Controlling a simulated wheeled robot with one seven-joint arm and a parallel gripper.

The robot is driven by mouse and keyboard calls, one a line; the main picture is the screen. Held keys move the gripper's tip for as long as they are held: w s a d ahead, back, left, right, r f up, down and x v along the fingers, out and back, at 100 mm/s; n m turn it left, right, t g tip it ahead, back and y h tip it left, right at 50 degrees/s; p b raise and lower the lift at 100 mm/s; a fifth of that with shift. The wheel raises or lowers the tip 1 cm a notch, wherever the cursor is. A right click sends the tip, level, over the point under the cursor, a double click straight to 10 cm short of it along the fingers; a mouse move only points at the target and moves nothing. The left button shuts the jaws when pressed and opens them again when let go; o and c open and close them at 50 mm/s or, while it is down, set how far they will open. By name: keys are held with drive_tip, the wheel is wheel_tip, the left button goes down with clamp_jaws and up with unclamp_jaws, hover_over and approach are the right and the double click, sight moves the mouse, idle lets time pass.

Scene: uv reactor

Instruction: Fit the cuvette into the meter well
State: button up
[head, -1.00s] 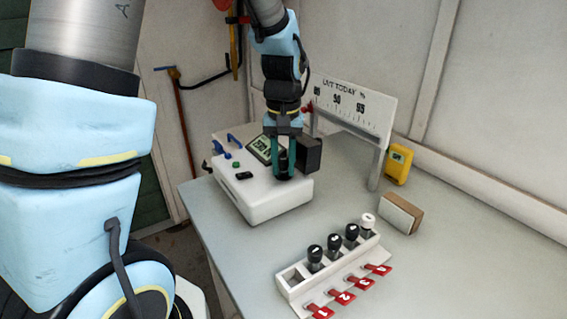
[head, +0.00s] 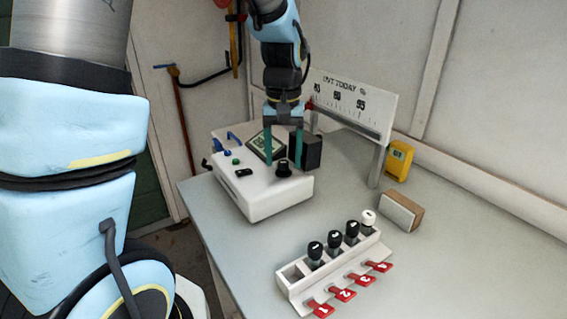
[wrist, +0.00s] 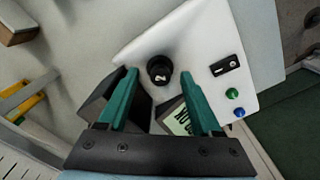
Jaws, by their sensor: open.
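The white meter (head: 262,201) stands on the bench with a tilted display. A cuvette's black cap (head: 283,169) stands upright on the meter's top at the well; its body is hidden, so I cannot see how deep it sits. The cap also shows in the wrist view (wrist: 159,70), with a white mark on it. My gripper (head: 283,161) is open and empty just above the cap, one finger to each side. In the wrist view the cap lies between and beyond the fingertips (wrist: 158,77), apart from both.
A white rack (head: 328,275) holds several capped cuvettes, black and one white, with its left-end slot empty. Red numbered tags (head: 342,294) lie along its front. A black block (head: 306,151) stands beside the meter. A scale board (head: 350,105), yellow device (head: 399,160) and brown-sided block (head: 402,212) are behind.

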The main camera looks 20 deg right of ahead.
sight(283, 163)
wheel_tip(283, 163, up, 9)
drive_tip(key=b, duration=0.1)
drive_tip(key=shift+f, duration=0.1)
idle(0.4)
drive_tip(key=s+a+f+n, duration=0.1)
drive_tip(key=a+f, duration=0.4)
drive_tip(key=a, duration=0.7)
drive_tip(key=s+a+f+n+t, duration=0.1)
drive_tip(key=a+f, duration=0.5)
drive_tip(key=a, duration=0.6)
drive_tip(key=shift+f+n+t, duration=0.15)
drive_tip(key=shift+n+t, duration=0.15)
drive_tip(key=shift+n, duration=0.4)
drive_tip(key=shift+a, duration=0.1)
